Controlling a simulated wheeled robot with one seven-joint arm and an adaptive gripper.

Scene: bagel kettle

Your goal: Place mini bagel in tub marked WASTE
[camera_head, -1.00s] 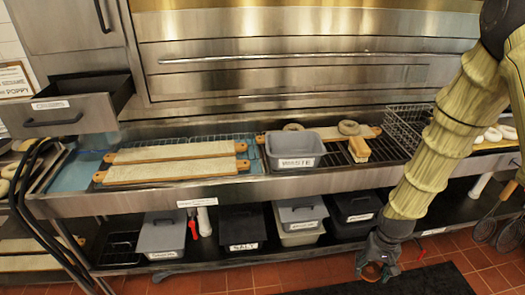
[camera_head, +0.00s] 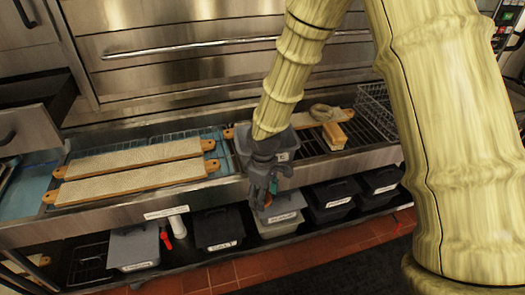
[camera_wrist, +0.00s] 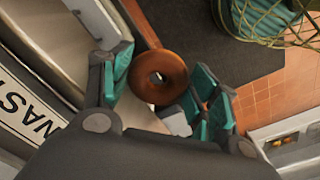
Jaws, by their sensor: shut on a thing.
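The brown mini bagel (camera_wrist: 157,76) is between the teal fingertips of my gripper (camera_wrist: 163,88) in the wrist view. My gripper (camera_head: 268,192) is shut on it and points down, in front of the grey tub marked WASTE (camera_head: 287,146) in the head view. The tub is partly hidden behind my arm, with only the end of its label showing. In the wrist view the tub's WASTE label (camera_wrist: 22,112) is at the left, beside my gripper. The bagel is outside the tub. The tub's inside is mostly hidden.
Long boards (camera_head: 130,172) lie on the rack to the left. A pale bagel (camera_head: 324,112) lies on a board behind a wood-and-tan block (camera_head: 334,136). Lidded bins (camera_head: 218,230) stand on the shelf below. A wire basket (camera_head: 376,103) is at the right.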

